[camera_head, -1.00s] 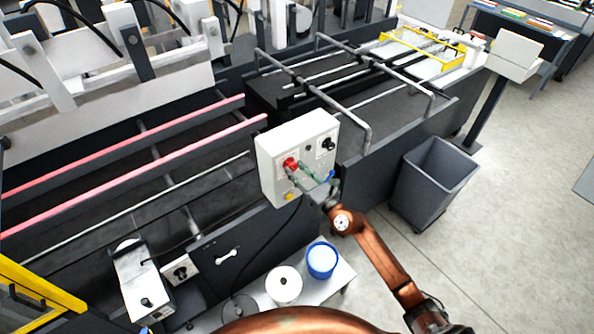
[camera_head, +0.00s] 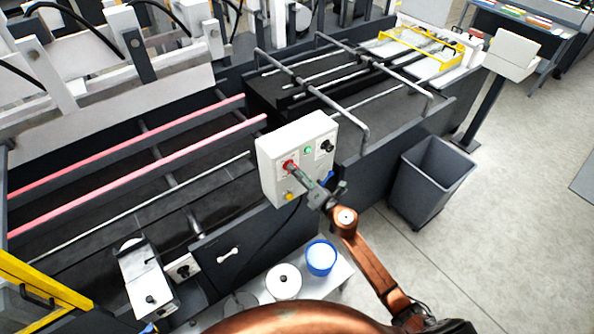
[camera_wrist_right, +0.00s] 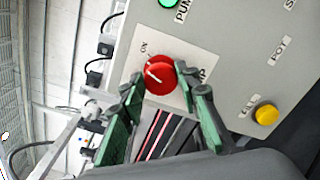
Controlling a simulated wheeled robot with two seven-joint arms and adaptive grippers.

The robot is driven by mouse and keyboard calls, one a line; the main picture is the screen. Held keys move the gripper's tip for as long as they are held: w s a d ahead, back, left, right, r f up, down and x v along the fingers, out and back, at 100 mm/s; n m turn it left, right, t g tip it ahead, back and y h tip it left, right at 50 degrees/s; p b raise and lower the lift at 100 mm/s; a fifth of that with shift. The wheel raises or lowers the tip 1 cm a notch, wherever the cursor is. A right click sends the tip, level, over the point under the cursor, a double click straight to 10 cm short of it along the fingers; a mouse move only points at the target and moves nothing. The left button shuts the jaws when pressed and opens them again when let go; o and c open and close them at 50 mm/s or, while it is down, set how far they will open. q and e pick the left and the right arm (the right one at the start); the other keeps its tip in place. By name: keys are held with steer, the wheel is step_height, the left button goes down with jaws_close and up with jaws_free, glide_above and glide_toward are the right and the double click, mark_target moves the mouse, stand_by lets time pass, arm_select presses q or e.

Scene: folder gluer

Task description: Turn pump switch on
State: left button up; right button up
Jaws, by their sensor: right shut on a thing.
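The pump switch is a round red knob (camera_head: 288,165) on the front of a white control box. In the right wrist view the red knob (camera_wrist_right: 161,76) sits on a white plate marked ON, with other lettering partly hidden. A pale mark on the knob slants to the upper left. My right gripper (camera_head: 296,171) is at the box face, its green fingers on either side of the knob and shut on it.
The white box (camera_head: 268,176) also carries a green light (camera_head: 307,150), a black knob (camera_head: 327,146) and a yellow button (camera_head: 289,197). A blue bucket (camera_head: 321,257) and a white pot (camera_head: 283,280) stand below. A grey bin (camera_head: 432,180) stands to the right.

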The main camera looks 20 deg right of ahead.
steer(key=shift+m+p, duration=0.45)
steer(key=shift+m, duration=1.15)
steer(key=o, duration=1.1)
steer(key=shift+d, duration=0.1)
steer(key=v, duration=1.2)
